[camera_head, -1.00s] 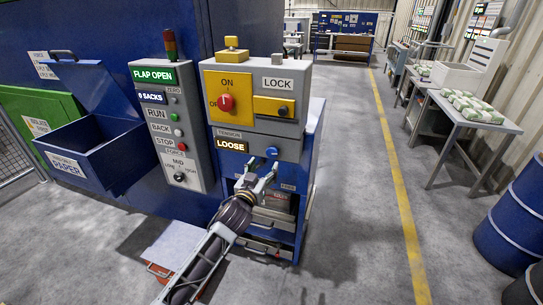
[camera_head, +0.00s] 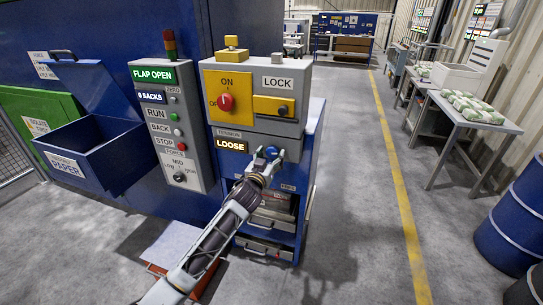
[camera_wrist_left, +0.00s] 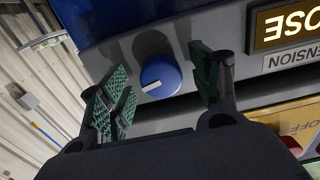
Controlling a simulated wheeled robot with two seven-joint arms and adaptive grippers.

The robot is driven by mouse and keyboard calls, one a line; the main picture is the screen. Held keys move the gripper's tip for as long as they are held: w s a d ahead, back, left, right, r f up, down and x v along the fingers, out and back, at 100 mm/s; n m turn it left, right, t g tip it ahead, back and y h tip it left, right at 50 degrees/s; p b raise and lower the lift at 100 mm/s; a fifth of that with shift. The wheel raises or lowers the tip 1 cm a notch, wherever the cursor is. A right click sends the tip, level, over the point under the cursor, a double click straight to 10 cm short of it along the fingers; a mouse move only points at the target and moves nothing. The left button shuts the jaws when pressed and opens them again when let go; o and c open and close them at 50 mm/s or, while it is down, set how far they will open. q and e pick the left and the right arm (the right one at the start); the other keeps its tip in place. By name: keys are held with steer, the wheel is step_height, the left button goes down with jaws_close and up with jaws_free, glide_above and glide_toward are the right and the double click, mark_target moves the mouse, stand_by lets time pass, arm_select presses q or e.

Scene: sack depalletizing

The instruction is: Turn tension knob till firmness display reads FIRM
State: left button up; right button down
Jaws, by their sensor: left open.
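The blue tension knob (camera_head: 271,152) sits on the grey panel, right of the firmness display (camera_head: 231,146), which reads LOOSE. My left gripper (camera_head: 267,160) is at the knob, its fingers around it in the head view. In the left wrist view the knob (camera_wrist_left: 160,76) shows a white pointer mark and lies between the open green-padded fingers (camera_wrist_left: 160,90), with gaps on both sides. The display (camera_wrist_left: 286,24) appears upside down there. My right gripper is not in view.
Above the knob are the red ON/OFF switch (camera_head: 225,102) and a yellow LOCK slide (camera_head: 273,107). A button panel (camera_head: 168,128) stands to the left. Open drawers (camera_head: 265,247) are below. The floor to the right is clear up to blue drums (camera_head: 512,220).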

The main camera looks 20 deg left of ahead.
arm_select(q)
steer(key=shift+w, duration=0.7)
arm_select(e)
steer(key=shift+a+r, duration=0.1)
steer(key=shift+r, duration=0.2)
arm_select(q)
steer(key=shift+c, duration=0.4)
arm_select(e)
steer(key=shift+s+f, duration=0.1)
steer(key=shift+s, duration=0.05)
arm_select(q)
steer(key=c, duration=0.9)
steer(key=shift+c, duration=0.2)
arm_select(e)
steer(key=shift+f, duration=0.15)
